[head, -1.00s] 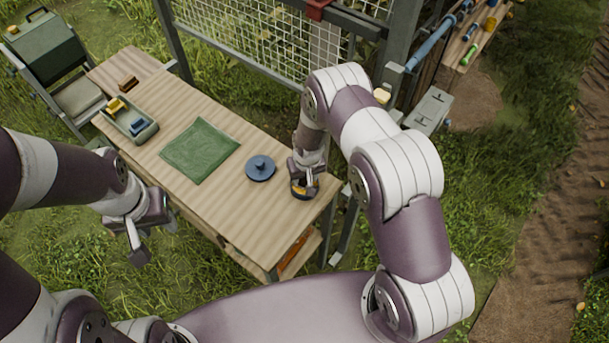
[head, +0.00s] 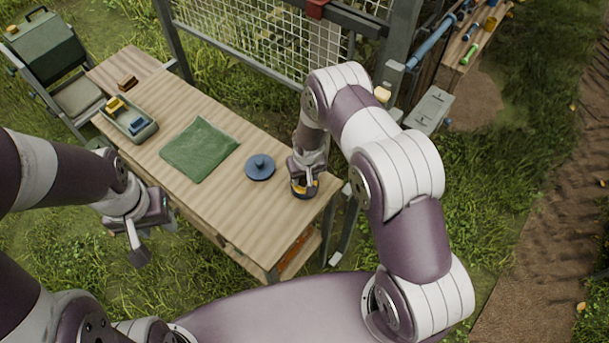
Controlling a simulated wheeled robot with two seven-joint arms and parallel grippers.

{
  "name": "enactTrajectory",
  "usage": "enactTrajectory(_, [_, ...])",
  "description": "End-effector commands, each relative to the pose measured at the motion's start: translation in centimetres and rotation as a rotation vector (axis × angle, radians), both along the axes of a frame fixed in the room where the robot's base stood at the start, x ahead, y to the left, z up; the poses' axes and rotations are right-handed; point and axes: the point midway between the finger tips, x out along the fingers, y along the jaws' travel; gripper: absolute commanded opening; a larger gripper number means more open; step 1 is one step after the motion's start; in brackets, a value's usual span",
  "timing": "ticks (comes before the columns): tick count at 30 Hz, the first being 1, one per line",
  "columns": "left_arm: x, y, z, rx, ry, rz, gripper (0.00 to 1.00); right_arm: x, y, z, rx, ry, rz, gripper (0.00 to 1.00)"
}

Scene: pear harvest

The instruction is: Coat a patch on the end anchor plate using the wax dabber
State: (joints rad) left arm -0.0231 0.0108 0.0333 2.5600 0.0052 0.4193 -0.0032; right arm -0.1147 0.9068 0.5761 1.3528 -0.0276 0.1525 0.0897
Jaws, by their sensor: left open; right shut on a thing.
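My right gripper (head: 305,181) is at the right end of the wooden table, pointing down over a small dark round tin (head: 301,195) with amber-yellow inside. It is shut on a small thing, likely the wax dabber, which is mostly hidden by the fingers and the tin. A blue round lid with a knob (head: 260,168) lies on the table just left of the tin. A grey plate with holes (head: 430,109), which may be the end anchor plate, is by the trellis post, right of my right arm. My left gripper (head: 137,246) is open and empty, off the table's front edge.
The wooden table (head: 228,217) also bears a green cloth (head: 199,149), a grey tray (head: 147,132) with yellow and blue items, and a brown block (head: 127,82). A wire trellis (head: 255,40) stands behind.

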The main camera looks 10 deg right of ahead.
Motion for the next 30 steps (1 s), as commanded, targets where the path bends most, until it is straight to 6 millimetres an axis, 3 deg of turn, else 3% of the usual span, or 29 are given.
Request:
enactTrajectory(13, [0.0,0.0,0.2,0.000,0.000,0.000,0.43,-0.2,0.0,0.1,0.000,0.005,0.000,0.23])
enactTrajectory(30, [0.0,0.0,4.5,0.000,0.000,0.000,0.43,-0.1,0.0,6.3,0.000,0.002,0.000,0.23])
